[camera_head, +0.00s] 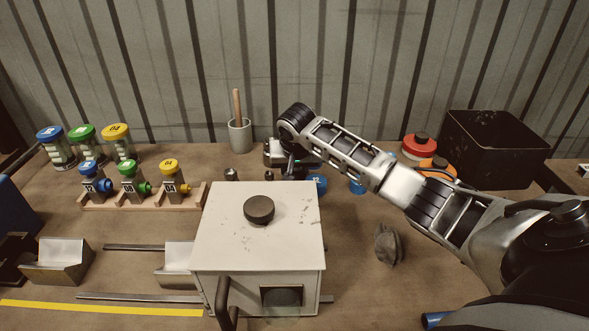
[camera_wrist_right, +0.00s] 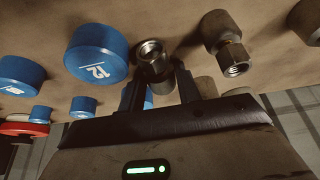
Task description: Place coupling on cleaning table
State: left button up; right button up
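My right gripper (camera_wrist_right: 160,85) shows in the right wrist view with its two dark fingers apart. A metal coupling (camera_wrist_right: 152,56) with an open threaded end lies between and just beyond the fingertips. I cannot tell whether the fingers press on it. Another coupling (camera_wrist_right: 222,32) with a hex end is beside it, clear of the fingers. In the head view my right arm reaches to the middle, behind the white box, and its fingertips are hidden. Small couplings (camera_head: 231,174) stand behind the box. My left gripper is not in view. No surface is identifiable as the cleaning table.
A white machine box (camera_head: 260,230) with a black knob stands at front centre. A black bin (camera_head: 493,148) stands right. Blue caps (camera_wrist_right: 97,53) sit near the fingers.

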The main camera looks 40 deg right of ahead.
jog(key=shift+o, duration=1.4)
jog(key=shift+r, duration=0.2)
jog(key=v, duration=1.2)
jog(key=shift+b, duration=0.4)
jog(key=shift+f, duration=0.1)
